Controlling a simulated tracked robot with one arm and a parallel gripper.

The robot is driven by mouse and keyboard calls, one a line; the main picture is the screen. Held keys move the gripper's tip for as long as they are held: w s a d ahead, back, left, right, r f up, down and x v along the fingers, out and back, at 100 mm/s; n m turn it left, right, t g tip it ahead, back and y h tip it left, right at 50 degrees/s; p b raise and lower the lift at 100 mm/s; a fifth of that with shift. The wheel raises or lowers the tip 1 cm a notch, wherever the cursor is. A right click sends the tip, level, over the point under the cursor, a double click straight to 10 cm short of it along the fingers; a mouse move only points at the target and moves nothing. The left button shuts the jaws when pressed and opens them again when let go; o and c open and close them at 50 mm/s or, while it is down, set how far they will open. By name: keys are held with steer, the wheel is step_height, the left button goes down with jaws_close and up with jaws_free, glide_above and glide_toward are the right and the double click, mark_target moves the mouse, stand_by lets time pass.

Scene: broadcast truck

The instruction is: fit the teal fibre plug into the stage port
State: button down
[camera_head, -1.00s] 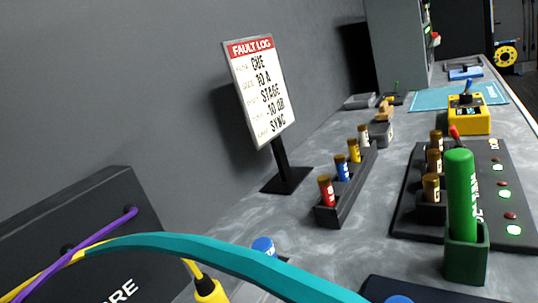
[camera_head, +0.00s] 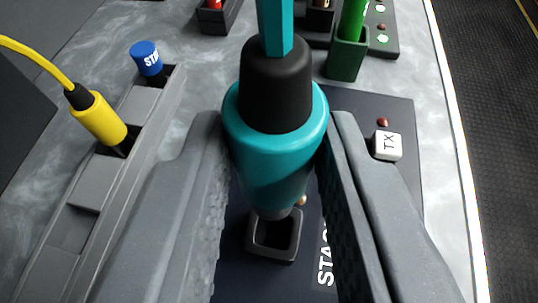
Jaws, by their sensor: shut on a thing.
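My gripper (camera_head: 275,190) is shut on the teal fibre plug (camera_head: 275,160), with one grey jaw on each side of its body. The plug has a black collar and a teal cable rising from its top. Its narrow lower end is over the stage port (camera_head: 273,240), a dark square socket with a raised rim on a dark panel (camera_head: 405,240) with white lettering. The tip overlaps the port's far rim in this view. I cannot tell whether it is inside or just above the opening.
To the left, a grey slotted rack (camera_head: 100,210) holds a yellow plug (camera_head: 100,118) and a blue-capped piece (camera_head: 147,57). A green marker in a green holder (camera_head: 345,55) stands behind.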

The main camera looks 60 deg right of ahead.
mark_target(275, 219)
steer(key=shift+f+b, duration=2.75)
steer(key=shift+f, duration=0.2)
steer(key=shift+s+b, duration=0.1)
steer(key=shift+b, duration=1.15)
steer(key=shift+f+b, duration=1.3)
steer(key=shift+f, duration=0.55)
steer(key=c, duration=1.1)
jaws_free()
steer(key=p+v, duration=0.3)
steer(key=v, duration=1)
steer(key=shift+a, duration=0.4)
steer(key=shift+s+r, duration=0.1)
